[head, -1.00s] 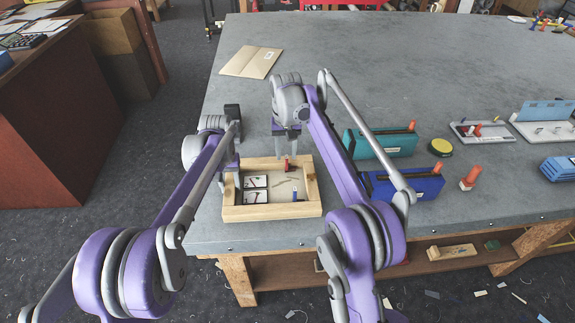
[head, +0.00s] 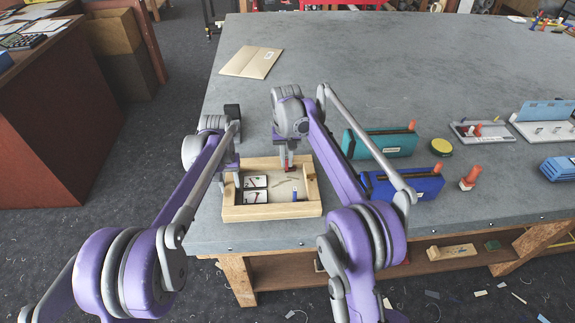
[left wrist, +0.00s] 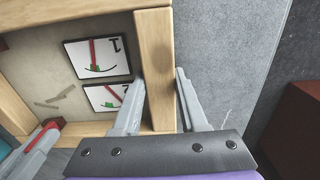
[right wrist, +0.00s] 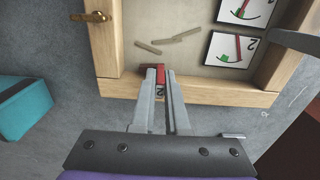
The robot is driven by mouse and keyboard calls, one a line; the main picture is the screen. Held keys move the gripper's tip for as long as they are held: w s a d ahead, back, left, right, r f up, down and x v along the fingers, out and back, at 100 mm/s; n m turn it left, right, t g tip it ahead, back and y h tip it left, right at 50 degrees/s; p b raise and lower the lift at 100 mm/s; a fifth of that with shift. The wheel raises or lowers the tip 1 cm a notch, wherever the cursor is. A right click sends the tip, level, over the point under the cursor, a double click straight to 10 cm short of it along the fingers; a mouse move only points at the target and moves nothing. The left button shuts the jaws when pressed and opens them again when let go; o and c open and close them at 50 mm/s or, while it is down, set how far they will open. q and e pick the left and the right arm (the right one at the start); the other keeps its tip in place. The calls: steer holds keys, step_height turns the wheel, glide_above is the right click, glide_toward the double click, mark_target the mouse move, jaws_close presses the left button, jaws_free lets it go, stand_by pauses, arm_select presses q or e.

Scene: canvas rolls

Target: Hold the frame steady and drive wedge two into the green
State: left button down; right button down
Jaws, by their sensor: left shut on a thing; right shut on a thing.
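The wooden frame (head: 270,211) lies flat near the table's front left corner. My left gripper (left wrist: 160,78) is shut across one of its side rails, one finger inside and one outside. My right gripper (right wrist: 163,72) is shut on a red wedge (right wrist: 160,76), marked 2, at the frame's far rail; the fingers hide part of it. Card 1 (left wrist: 98,58) has its red needle on the green mark. On card 2 (right wrist: 232,48) the red needle stands beside the green (right wrist: 222,57), apart from it. Both cards lie inside the frame.
Thin slivers (right wrist: 168,41) lie on the frame's panel. A brass fitting (right wrist: 91,17) sits on another rail. A teal box (head: 378,142), a blue box (head: 405,186) and a yellow-black disc (head: 440,147) stand to the right. Cardboard (head: 249,62) lies behind; the table middle is clear.

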steer(key=shift+d, duration=0.15)
stand_by(0.6)
steer(key=shift+d, duration=0.7)
steer(key=c, duration=0.8)
jaws_free()
steer(key=shift+c, duration=0.2)
step_height(320, 180, up, 8)
steer(key=shift+s+f, duration=0.15)
steer(key=shift+f, duration=0.05)
